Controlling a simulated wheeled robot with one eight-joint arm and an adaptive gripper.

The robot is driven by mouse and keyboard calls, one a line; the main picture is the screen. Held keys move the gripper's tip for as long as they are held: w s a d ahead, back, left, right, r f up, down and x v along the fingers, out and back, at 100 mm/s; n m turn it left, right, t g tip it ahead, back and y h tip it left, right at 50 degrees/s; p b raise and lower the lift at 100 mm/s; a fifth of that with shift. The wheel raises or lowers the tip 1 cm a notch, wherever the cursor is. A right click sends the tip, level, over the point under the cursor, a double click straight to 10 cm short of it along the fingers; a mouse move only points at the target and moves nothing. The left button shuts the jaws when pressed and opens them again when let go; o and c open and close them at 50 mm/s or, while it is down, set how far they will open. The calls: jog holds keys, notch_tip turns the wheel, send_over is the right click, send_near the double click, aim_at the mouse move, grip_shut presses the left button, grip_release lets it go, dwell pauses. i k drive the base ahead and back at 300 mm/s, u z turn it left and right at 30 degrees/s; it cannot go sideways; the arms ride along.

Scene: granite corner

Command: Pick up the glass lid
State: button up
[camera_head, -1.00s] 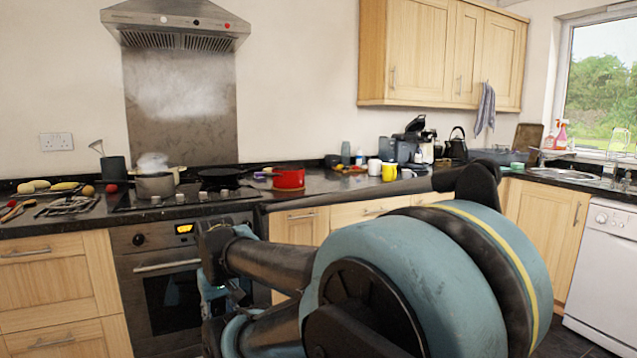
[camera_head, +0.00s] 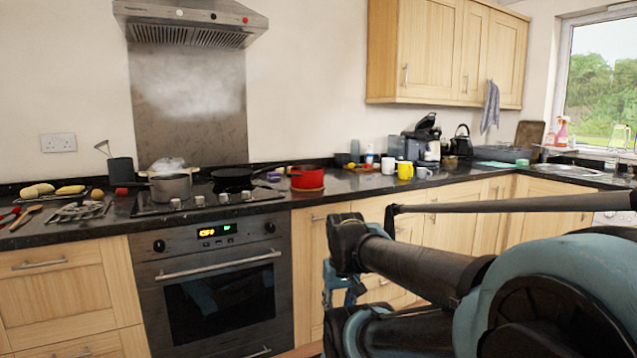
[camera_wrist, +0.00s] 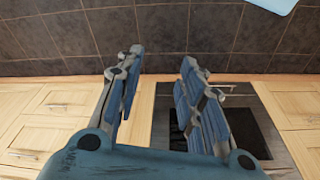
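A clear, domed shape that looks like the glass lid (camera_head: 167,163) sits on top of the grey pot (camera_head: 171,187) at the left of the hob in the head view. It is small there, and its rim and knob are hard to make out. My gripper (camera_wrist: 161,57) shows in the wrist view with its two blue-padded fingers spread apart and nothing between them. In the head view my arm is low at the right, in front of the cabinets, well away from the lid. The wrist view does not show the lid.
The hob (camera_head: 210,199) also carries a black pan (camera_head: 232,178); a red pot (camera_head: 307,178) stands to its right. Utensils and vegetables lie left on the dark worktop. An extractor hood (camera_head: 190,22) hangs above. The oven (camera_head: 220,300) and cabinet fronts are below.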

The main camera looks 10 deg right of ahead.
aim_at(80, 208)
jog(key=k, duration=0.6)
jog(key=z, duration=0.05)
jog(key=i, duration=0.65)
jog(key=u, duration=0.6)
jog(key=i, duration=0.8)
jog(key=u, duration=0.6)
